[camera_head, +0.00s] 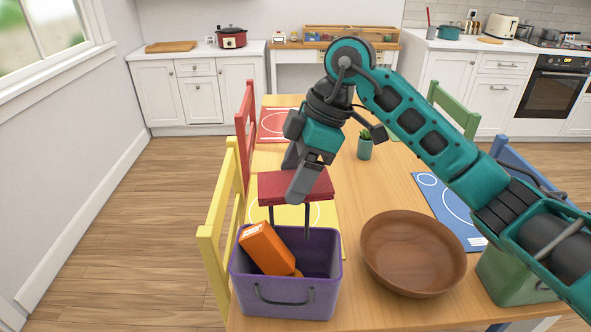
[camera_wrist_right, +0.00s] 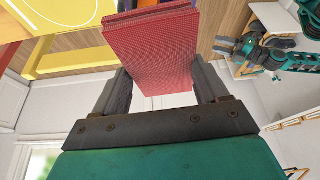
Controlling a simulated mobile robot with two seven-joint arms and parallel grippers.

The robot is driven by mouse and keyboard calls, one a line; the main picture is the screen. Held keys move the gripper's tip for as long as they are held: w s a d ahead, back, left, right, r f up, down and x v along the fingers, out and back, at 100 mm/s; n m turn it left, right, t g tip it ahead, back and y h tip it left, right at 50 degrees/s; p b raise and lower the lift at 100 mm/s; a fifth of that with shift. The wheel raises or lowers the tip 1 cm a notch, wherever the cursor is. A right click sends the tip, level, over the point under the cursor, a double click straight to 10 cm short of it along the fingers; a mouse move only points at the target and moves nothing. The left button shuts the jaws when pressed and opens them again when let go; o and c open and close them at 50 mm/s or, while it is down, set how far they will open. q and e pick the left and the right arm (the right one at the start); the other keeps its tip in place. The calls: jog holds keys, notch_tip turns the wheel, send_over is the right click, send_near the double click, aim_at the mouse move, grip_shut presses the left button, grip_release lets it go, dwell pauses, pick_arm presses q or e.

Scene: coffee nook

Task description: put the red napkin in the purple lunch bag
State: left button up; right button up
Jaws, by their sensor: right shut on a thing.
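The red napkin (camera_head: 300,186) is a flat folded stack, held above the yellow placemat, just behind the purple lunch bag. It fills the upper middle of the right wrist view (camera_wrist_right: 158,48). My right gripper (camera_wrist_right: 163,88) is shut on it, with one finger at each side; in the head view it comes down from above. The purple lunch bag (camera_head: 288,297) stands open-topped at the table's near left. An orange carton-like item leans inside its left part; the right part looks empty. A teal arm of mine shows small in the right wrist view; its gripper (camera_wrist_right: 228,46) is unclear.
A brown wooden bowl (camera_head: 413,252) stands right of the bag, with a green container (camera_head: 510,278) further right. A small potted plant (camera_head: 365,147) stands behind. Yellow (camera_head: 212,250) and red (camera_head: 244,130) chairs line the table's left side.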

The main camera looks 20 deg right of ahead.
jog(key=shift+s+f, duration=0.1)
jog(key=shift+f, duration=0.4)
pick_arm(q)
jog(key=shift+s+d+f+b, duration=0.1)
jog(key=shift+s+f+b, duration=0.2)
jog(key=shift+f+b, duration=0.2)
jog(key=shift+s+d+f+b, duration=0.1)
jog(key=shift+s+f+b, duration=0.2)
jog(key=shift+f, duration=0.3)
pick_arm(e)
notch_tip(320, 180, down, 5)
jog(key=shift+r, duration=0.2)
pick_arm(q)
jog(key=shift+w, duration=0.1)
pick_arm(e)
jog(key=o, duration=1.1)
jog(key=shift+c, duration=0.2)
pick_arm(q)
jog(key=shift+w+a+r, duration=0.1)
jog(key=shift+w+r, duration=0.15)
jog(key=shift+w, duration=0.05)
pick_arm(e)
jog(key=shift+r, duration=0.15)
